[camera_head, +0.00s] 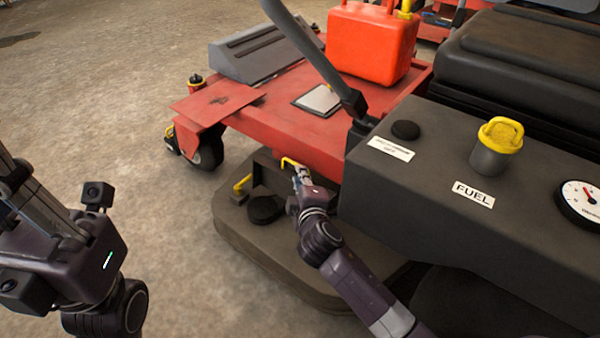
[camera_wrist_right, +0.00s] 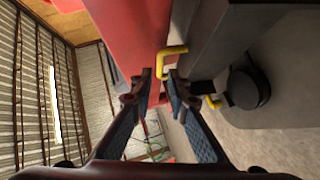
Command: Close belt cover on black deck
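The black deck (camera_head: 260,270) lies low beside the red mower body. A yellow handle (camera_head: 290,162) at its back edge is right by my right gripper (camera_head: 299,173). In the right wrist view this handle (camera_wrist_right: 172,54) is on a dark panel (camera_wrist_right: 218,35), which looks like the belt cover, raised off the deck. My right gripper (camera_wrist_right: 161,74) is open there, its fingertips apart with the handle's end at the gap; I cannot tell whether they touch it. Another yellow handle (camera_head: 241,184) is at the deck's left. My left gripper (camera_head: 22,185) is at the left edge, its fingertips unclear.
A round black cap (camera_head: 266,209) sits on the deck. The red platform (camera_head: 300,130) carries an orange fuel can (camera_head: 370,42). The dark fuel console (camera_head: 430,180) stands close to the right of my right arm. Bare floor (camera_head: 180,260) is free left of the deck.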

